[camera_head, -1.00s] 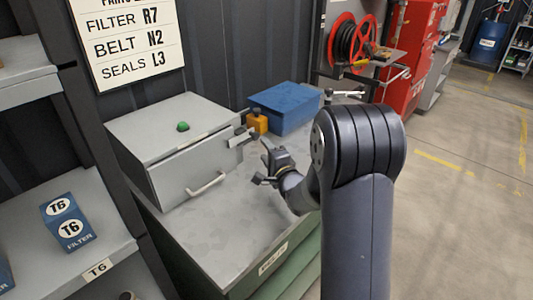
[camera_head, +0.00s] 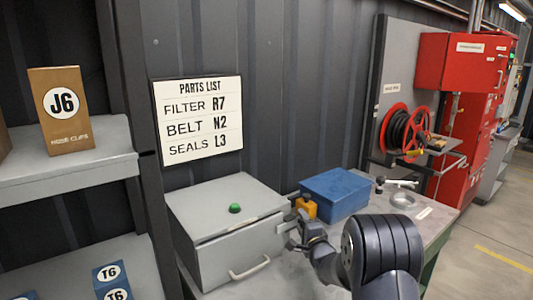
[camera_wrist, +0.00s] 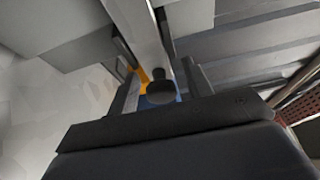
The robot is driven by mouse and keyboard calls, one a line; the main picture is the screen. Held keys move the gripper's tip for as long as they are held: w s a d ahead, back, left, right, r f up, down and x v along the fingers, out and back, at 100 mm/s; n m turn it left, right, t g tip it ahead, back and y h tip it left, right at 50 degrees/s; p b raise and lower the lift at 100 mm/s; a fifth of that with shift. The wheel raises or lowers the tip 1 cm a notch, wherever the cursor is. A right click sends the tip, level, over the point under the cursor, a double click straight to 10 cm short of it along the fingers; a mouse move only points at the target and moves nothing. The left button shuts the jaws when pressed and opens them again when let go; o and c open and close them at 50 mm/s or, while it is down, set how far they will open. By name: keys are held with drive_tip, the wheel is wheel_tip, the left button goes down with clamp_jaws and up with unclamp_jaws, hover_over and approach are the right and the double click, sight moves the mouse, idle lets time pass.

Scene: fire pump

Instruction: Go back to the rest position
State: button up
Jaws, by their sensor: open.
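My gripper (camera_head: 300,238) is at the right front of the grey metal box (camera_head: 228,232), in front of the workbench's back area. In the head view it overlaps the box's latch (camera_head: 288,224), and I cannot tell whether they touch. Its jaws are open, and I see nothing held between them. In the wrist view, dark gripper parts (camera_wrist: 178,88) stand close to a pale metal bar (camera_wrist: 142,40), with a bit of orange and blue beyond. The grey box has a green button (camera_head: 235,208) on its lid and a front handle (camera_head: 250,268); its lid is down.
An orange padlock-like block (camera_head: 306,207) and a blue box (camera_head: 335,193) stand behind my gripper. A parts list sign (camera_head: 199,118) hangs on the wall. A shelf (camera_head: 75,165) with a J6 box (camera_head: 62,110) is at left. A red hose reel (camera_head: 405,130) is at right.

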drive_tip(key=shift+w+a, duration=0.1)
drive_tip(key=shift+w, duration=0.3)
drive_tip(key=shift+w+d+p, duration=0.3)
drive_tip(key=shift+d, duration=0.2)
